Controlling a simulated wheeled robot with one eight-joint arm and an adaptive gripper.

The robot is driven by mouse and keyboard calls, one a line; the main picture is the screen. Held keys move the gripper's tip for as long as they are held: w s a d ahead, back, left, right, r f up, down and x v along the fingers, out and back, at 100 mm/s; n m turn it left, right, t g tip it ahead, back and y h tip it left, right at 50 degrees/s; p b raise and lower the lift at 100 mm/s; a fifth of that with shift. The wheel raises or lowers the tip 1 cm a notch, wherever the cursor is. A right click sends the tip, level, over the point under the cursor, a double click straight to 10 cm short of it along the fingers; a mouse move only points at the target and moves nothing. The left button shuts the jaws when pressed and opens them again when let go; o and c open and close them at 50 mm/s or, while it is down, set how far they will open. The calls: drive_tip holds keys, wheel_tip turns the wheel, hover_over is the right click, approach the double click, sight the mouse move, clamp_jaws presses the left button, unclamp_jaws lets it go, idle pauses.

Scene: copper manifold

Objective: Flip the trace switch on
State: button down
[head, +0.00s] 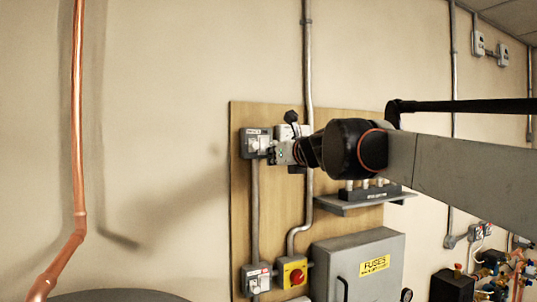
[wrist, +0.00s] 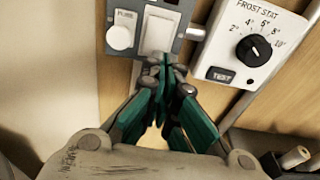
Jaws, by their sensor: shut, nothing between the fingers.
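A grey switch box (head: 248,136) is at the upper left of the wooden board, its label too small to read. In the wrist view it shows as a grey plate (wrist: 188,18) with a white rocker (wrist: 158,32) and a round white fuse knob (wrist: 121,37). I cannot tell which way the rocker is set. My gripper (wrist: 166,66) is shut and empty, its green-sided fingers together at the rocker's lower edge. I cannot tell whether they touch it. In the head view my gripper (head: 274,153) is at the box's right side and hides part of it.
A frost stat (wrist: 250,50) with a black dial is right of the switch. Below are another grey switch box (head: 256,280), a yellow box with a red knob (head: 292,272) and a grey fuse cabinet (head: 358,262). A shelf (head: 360,200) juts out right.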

drive_tip(key=shift+w, duration=0.15)
drive_tip(key=shift+w+a+f, duration=0.15)
drive_tip(key=shift+w, duration=0.15)
idle(0.4)
